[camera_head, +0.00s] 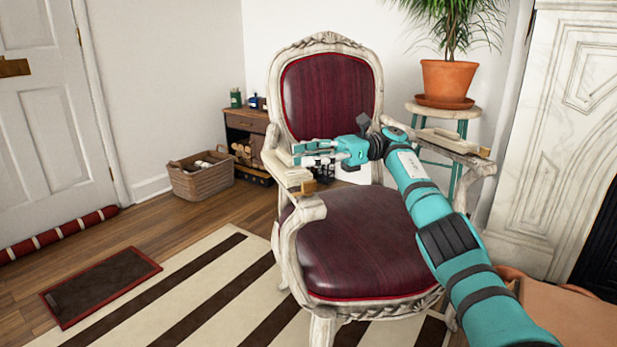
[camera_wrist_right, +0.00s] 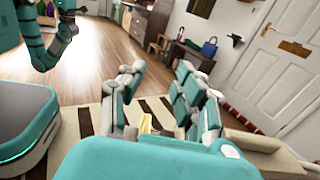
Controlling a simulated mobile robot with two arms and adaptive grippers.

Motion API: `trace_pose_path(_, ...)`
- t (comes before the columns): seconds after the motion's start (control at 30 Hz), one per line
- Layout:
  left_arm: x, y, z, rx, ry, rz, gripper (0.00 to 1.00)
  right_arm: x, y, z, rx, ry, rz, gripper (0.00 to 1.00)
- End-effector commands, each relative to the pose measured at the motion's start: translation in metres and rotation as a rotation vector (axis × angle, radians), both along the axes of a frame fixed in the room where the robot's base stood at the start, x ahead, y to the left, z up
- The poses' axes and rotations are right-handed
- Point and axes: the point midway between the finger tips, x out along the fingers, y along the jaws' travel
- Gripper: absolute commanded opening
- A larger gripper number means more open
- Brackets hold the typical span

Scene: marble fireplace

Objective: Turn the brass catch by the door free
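A small brass catch (camera_head: 308,187) sits at the front end of the chair's armrest on the door side. A second brass piece (camera_head: 484,152) sits on the opposite armrest. My right gripper (camera_head: 297,154) reaches across the chair and is just above and behind the door-side catch. In the right wrist view its two fingers (camera_wrist_right: 160,78) are spread apart with nothing clamped between them; a brass piece (camera_wrist_right: 146,124) shows low between them. Whether a finger touches it I cannot tell.
The carved chair (camera_head: 360,240) has a dark red seat and stands on a striped rug (camera_head: 200,290). The white door (camera_head: 50,120) is at left. A wicker basket (camera_head: 202,178), a small cabinet (camera_head: 245,122) and a plant stand (camera_head: 462,112) are behind. A marble fireplace (camera_head: 560,130) is at right.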

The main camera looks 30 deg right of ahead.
Motion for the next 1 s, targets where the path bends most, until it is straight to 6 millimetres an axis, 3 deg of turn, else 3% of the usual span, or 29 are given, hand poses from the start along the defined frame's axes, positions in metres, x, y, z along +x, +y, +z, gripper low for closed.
trace_pose_path(0.13,0.0,0.0,0.0,0.0,0.001,0.0,0.4,0.0,0.0,0.026,0.0,-0.001,0.0,0.33)
trace_pose_path(0.3,0.0,0.0,0.0,0.001,0.001,0.0,0.4,0.0,0.0,0.039,0.0,0.002,0.0,0.33)
trace_pose_path(1.0,0.0,0.0,0.0,0.002,0.002,-0.001,0.4,0.0,-0.001,0.041,0.0,0.002,-0.001,0.33)
